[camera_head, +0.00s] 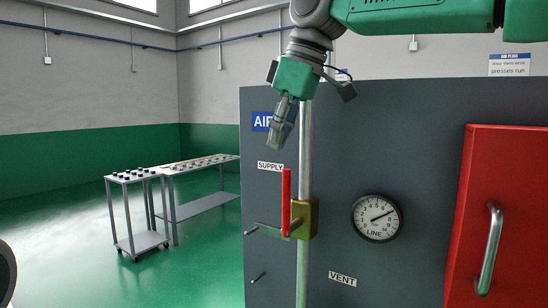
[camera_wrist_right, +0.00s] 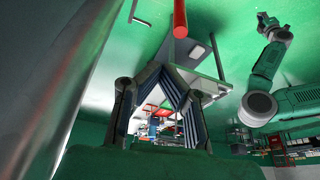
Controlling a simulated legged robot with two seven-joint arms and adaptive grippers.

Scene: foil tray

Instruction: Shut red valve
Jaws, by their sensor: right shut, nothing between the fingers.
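The red valve handle (camera_head: 286,200) stands upright in front of a brass valve body (camera_head: 309,218) on a vertical metal pipe (camera_head: 303,268). It is below the SUPPLY label on the dark panel. My right gripper (camera_head: 276,145) hangs above the handle, pointing down, shut and empty. In the head view, a gap shows between its fingertips and the handle's top. In the right wrist view, the red handle (camera_wrist_right: 180,18) shows at the top, beyond the shut fingers (camera_wrist_right: 159,68) and apart from them.
A round LINE gauge (camera_head: 377,218) is right of the valve, with a VENT label (camera_head: 342,279) below. A red cabinet door with a metal handle (camera_head: 490,248) stands at the far right. Thin pegs stick out near the valve.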

